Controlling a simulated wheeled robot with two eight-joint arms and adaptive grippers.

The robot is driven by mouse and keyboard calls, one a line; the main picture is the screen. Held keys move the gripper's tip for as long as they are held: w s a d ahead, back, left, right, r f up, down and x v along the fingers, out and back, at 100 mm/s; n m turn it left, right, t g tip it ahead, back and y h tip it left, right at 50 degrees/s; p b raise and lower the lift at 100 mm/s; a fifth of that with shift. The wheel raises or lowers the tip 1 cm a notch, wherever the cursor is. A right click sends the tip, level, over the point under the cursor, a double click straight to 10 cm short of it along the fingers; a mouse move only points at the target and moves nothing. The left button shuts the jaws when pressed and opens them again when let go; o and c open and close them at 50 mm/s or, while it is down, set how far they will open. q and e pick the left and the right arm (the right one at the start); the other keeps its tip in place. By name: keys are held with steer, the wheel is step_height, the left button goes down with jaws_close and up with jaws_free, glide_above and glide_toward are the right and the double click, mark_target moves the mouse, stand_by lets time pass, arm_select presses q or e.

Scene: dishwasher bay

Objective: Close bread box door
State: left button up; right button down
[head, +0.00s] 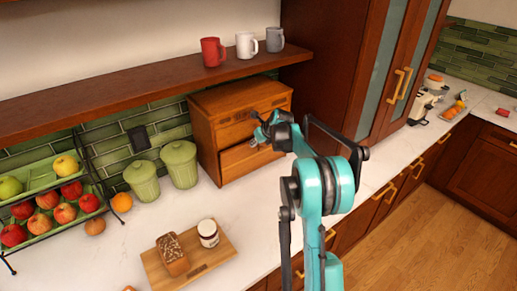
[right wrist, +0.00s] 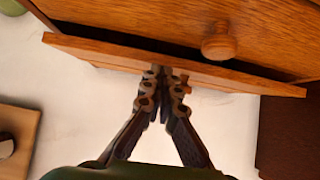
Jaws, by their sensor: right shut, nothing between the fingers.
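The wooden bread box (head: 203,133) stands on the white counter against the green tile wall. Its lower front door (head: 238,160) is partly open. In the right wrist view the door (right wrist: 110,52) shows as a long plank, with a dark gap between it and the box front. A round wooden knob (right wrist: 218,46) sits on the box front above the gap. My right gripper (head: 264,132) is in front of the box. In the right wrist view its fingertips (right wrist: 165,78) are together and empty, at the door's outer edge; I cannot tell whether they touch it. My left gripper is out of view.
Two green canisters (head: 179,164) stand left of the box. A cutting board (head: 215,255) with bread and a jar lies in front. A fruit rack (head: 40,200) is at the left. A shelf (head: 130,88) with mugs hangs above, and a tall cabinet (head: 330,65) stands to the right.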

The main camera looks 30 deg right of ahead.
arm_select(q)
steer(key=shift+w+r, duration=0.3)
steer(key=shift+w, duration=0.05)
arm_select(e)
steer(key=shift+w+a+r, duration=0.1)
steer(key=shift+w+r, duration=0.05)
steer(key=shift+w, duration=0.5)
steer(key=shift+w+r, duration=0.15)
steer(key=shift+w, duration=0.5)
